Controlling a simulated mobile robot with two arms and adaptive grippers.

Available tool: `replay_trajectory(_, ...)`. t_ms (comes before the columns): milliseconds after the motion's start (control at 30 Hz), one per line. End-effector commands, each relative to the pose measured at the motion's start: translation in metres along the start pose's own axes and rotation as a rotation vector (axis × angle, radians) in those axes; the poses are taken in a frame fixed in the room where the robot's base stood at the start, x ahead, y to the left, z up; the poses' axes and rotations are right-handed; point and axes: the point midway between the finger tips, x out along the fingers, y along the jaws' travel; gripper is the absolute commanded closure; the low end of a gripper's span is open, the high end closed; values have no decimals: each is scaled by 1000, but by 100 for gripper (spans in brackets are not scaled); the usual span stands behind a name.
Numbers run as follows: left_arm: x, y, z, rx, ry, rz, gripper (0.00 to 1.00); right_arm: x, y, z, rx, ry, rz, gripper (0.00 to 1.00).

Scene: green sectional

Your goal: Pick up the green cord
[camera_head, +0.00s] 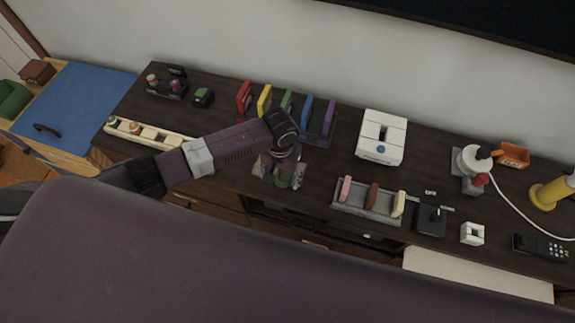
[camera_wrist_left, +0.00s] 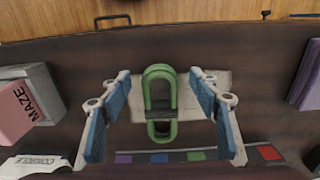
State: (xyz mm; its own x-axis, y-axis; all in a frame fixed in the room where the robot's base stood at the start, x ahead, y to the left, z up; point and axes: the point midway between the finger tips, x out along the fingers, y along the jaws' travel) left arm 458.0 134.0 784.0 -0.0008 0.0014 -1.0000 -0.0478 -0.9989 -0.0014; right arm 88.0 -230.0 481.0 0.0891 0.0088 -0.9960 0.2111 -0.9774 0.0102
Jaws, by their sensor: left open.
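The green cord (camera_wrist_left: 148,95) shows as a green loop in the middle of the left wrist view, at a dark piece over a pale plate (camera_wrist_left: 190,95). In the head view only a small green part (camera_head: 282,183) shows below my left gripper (camera_head: 279,175). The gripper points down over the counter (camera_head: 320,160). Its two blue-padded fingers are open, one on each side of the loop, with a gap on both sides. In the head view the gripper hides much of the cord. My right gripper is not in view.
Coloured upright pieces (camera_head: 286,101) stand behind the gripper. A grey tray with blocks (camera_head: 366,213) and a white console (camera_head: 382,137) are to the right. A cream rack (camera_head: 150,133) is at left. The counter's front edge is close.

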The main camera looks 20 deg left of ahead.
Motion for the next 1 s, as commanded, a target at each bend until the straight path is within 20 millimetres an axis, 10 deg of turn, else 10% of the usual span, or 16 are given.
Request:
replay_trajectory(200, 1, 0, 0, 0, 1, 1, 44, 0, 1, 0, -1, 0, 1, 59)
replay_trajectory(600, 0, 0, 0, 0, 1, 1, 88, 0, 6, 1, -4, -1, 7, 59)
replay_trajectory(1000, -6, 1, -1, 0, 3, 2, 89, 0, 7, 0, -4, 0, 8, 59)
